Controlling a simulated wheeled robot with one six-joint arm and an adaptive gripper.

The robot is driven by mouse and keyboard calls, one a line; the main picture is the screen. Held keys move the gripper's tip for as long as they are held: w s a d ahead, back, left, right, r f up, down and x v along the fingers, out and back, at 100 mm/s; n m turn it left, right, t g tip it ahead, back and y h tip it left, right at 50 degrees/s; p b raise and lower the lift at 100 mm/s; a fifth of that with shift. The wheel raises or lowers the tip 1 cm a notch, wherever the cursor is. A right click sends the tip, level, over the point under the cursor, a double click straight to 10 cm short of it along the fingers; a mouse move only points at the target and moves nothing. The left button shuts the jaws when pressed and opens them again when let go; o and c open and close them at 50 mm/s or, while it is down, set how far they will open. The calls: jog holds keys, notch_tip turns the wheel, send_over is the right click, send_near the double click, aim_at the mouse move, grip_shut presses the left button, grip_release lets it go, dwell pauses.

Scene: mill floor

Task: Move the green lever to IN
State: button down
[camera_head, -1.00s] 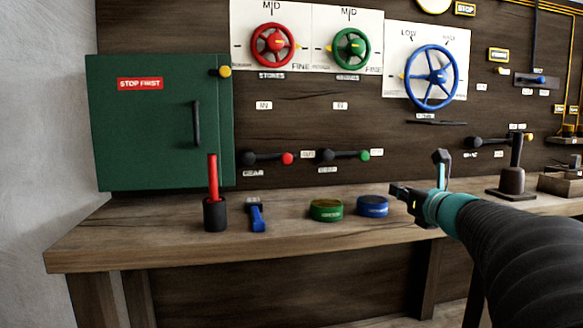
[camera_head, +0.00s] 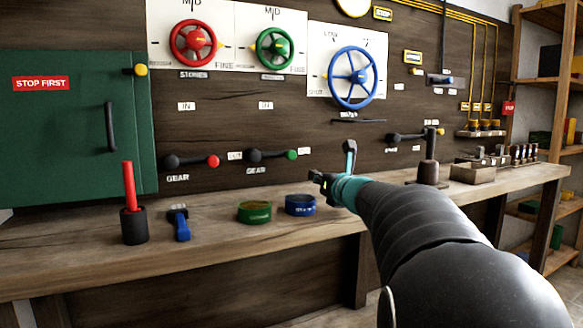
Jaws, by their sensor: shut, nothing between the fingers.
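The green lever (camera_head: 291,155) is a short black bar with a green knob at its right end, mounted on the dark wall panel. It lies nearly level, its knob pointing right beside a small label (camera_head: 304,151). An IN label (camera_head: 266,105) sits above the lever. A similar lever with a red knob (camera_head: 213,161) is to its left, with another IN label (camera_head: 186,106) above. My gripper (camera_head: 331,163) is to the right of the green knob, apart from it in the picture. Its fingers are shut and empty.
On the bench (camera_head: 215,248) stand a green tin (camera_head: 254,213), a blue tin (camera_head: 300,206), a blue-handled tool (camera_head: 181,224) and a black cup (camera_head: 133,227) with a red stick. A green cabinet (camera_head: 60,150) is at left. Handwheels hang above. Shelves (camera_head: 548,90) stand at right.

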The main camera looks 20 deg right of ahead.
jog(key=p, duration=0.2)
send_near(278, 155)
jog(key=w+d+f, duration=0.1)
jog(key=w, duration=0.1)
jog(key=w+d+f, duration=0.1)
jog(key=w, duration=0.1)
jog(key=shift+d+f, duration=0.3)
jog(key=shift+d, duration=0.05)
jog(key=shift+w, duration=0.25)
jog(key=shift+d, duration=0.1)
jog(key=shift+r, duration=0.1)
